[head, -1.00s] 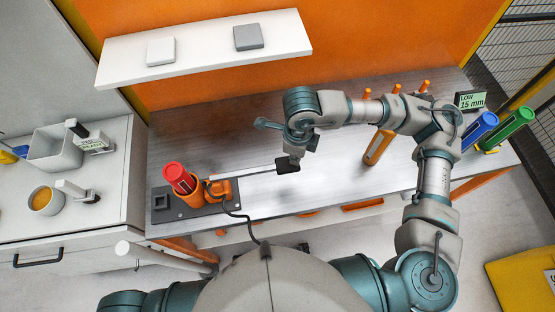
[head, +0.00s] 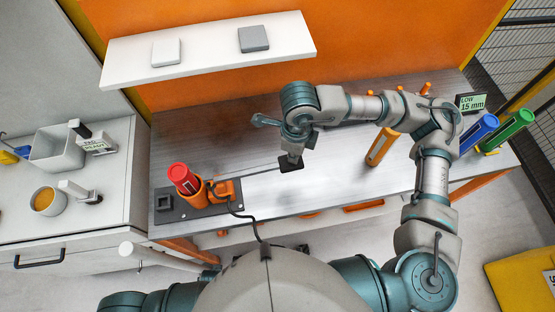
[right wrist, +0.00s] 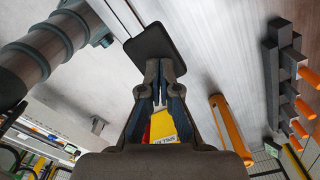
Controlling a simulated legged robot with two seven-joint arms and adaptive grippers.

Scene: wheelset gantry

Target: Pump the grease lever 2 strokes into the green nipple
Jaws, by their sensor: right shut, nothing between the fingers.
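An orange grease pump (head: 222,190) with a red-capped cartridge (head: 178,172) stands on a dark base plate (head: 185,212) at the bench's left. A thin lever rod (head: 262,174) runs right from it to a black end pad (head: 291,165). My right gripper (right wrist: 160,68) is shut and empty, its fingertips right at the pad (right wrist: 152,42); I cannot tell whether they touch. A black hose (head: 247,218) leaves the pump and drops over the front edge. I cannot make out a green nipple. My left gripper is out of view.
Blue (head: 479,131) and green (head: 512,130) tubes lie at the bench's right end, near a sign reading "LOW 15 mm" (head: 471,102). An orange tube (head: 381,147) lies under my right forearm. A white shelf (head: 205,55) hangs behind. The middle of the bench (head: 335,190) is clear.

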